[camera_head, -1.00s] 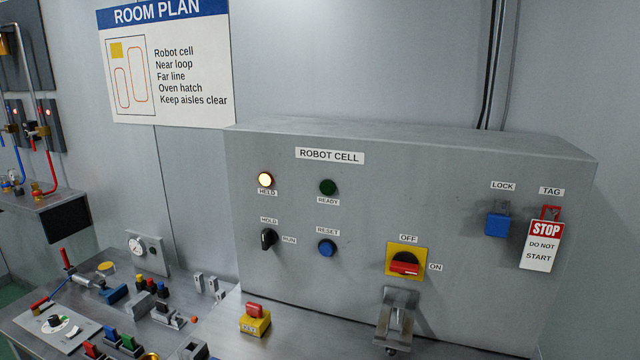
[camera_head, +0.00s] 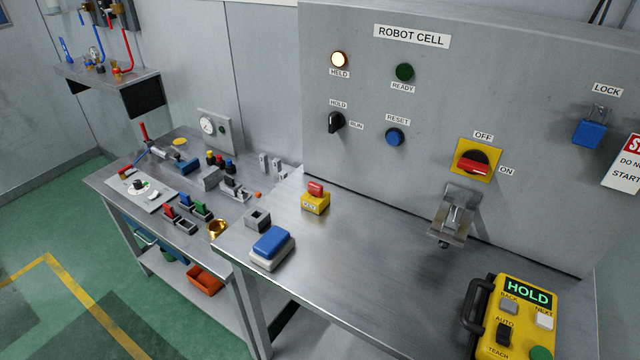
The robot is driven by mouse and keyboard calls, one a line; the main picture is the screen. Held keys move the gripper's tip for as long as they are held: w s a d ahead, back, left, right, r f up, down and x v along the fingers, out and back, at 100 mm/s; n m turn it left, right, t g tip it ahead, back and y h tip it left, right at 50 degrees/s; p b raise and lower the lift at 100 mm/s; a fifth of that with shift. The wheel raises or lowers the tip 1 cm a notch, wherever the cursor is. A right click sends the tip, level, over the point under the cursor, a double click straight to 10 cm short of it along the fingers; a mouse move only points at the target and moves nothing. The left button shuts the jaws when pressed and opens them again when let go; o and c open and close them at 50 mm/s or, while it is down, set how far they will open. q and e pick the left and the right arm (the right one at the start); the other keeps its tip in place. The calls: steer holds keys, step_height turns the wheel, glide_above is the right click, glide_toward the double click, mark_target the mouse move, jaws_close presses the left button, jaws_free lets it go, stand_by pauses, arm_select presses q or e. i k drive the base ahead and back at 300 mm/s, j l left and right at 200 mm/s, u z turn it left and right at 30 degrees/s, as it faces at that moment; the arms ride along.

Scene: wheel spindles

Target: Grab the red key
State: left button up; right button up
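A blue-topped block (camera_head: 271,241) and a small grey holder (camera_head: 257,219) lie left of the key. A yellow HOLD pendant (camera_head: 525,311) sits at the front right. A metal bracket (camera_head: 456,214) projects from the cabinet (camera_head: 400,173). The bench (camera_head: 370,262) between is clear.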

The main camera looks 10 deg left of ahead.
mark_target(317, 189)
steer(key=k+u, duration=0.4)
steer(key=k+j+u, duration=0.2)
steer(key=k+u, duration=0.2)
steer(key=k, duration=0.1)
